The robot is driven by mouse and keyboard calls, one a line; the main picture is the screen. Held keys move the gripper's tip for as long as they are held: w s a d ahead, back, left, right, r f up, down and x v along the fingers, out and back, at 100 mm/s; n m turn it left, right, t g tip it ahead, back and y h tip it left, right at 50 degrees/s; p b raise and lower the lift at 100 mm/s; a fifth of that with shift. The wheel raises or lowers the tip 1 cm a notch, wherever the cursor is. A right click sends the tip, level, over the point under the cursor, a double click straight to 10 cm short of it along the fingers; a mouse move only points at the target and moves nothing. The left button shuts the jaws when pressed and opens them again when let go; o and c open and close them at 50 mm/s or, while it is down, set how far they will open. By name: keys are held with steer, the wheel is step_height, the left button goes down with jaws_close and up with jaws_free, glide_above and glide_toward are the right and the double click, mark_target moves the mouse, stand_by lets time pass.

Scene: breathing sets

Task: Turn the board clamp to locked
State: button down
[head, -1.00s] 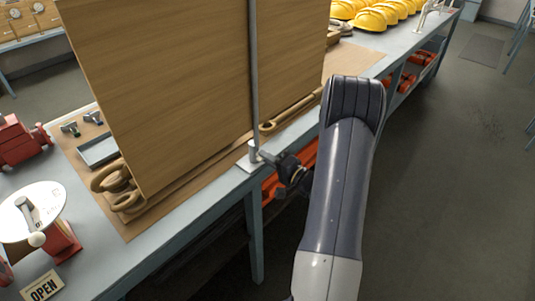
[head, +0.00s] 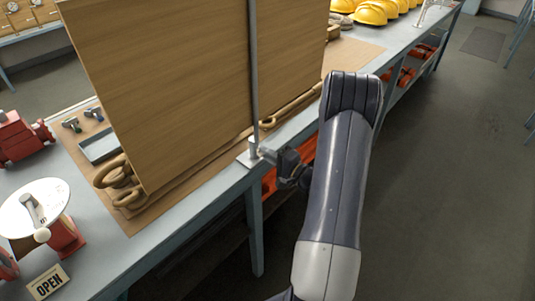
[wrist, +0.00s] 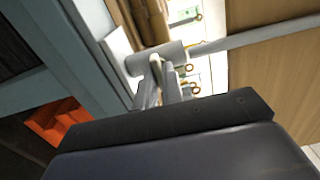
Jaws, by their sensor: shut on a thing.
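The board clamp (head: 253,149) is a grey cylinder on a small white base plate at the bench's front edge. A thin upright post rises from it along the face of the large wooden board (head: 170,75). My gripper (head: 271,154) reaches it from the right and is shut on the clamp. In the wrist view the clamp's pale cylinder (wrist: 152,58) lies just beyond my fingertips (wrist: 163,72). The fingers cover the gripped part, so the clamp's exact angle is hard to tell. No locked marking is readable.
The grey bench (head: 190,205) holds wooden rings, a grey tray (head: 100,146), a red device with a white dial (head: 35,207) and an OPEN sign (head: 48,281). Yellow helmets (head: 372,12) stand at the far end. Open floor (head: 450,180) lies to the right.

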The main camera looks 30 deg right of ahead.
steer(key=c, duration=1.5)
jaws_free()
steer(key=shift+c, duration=0.2)
steer(key=b+v, duration=0.2)
steer(key=v, duration=0.8)
steer(key=shift+s+b, duration=0.3)
steer(key=shift+s, duration=0.1)
steer(key=shift+w+d, duration=0.1)
steer(key=shift+w, duration=0.05)
steer(key=p+x, duration=0.2)
steer(key=x, duration=0.8)
steer(key=shift+w, duration=0.3)
steer(key=shift+s, duration=0.1)
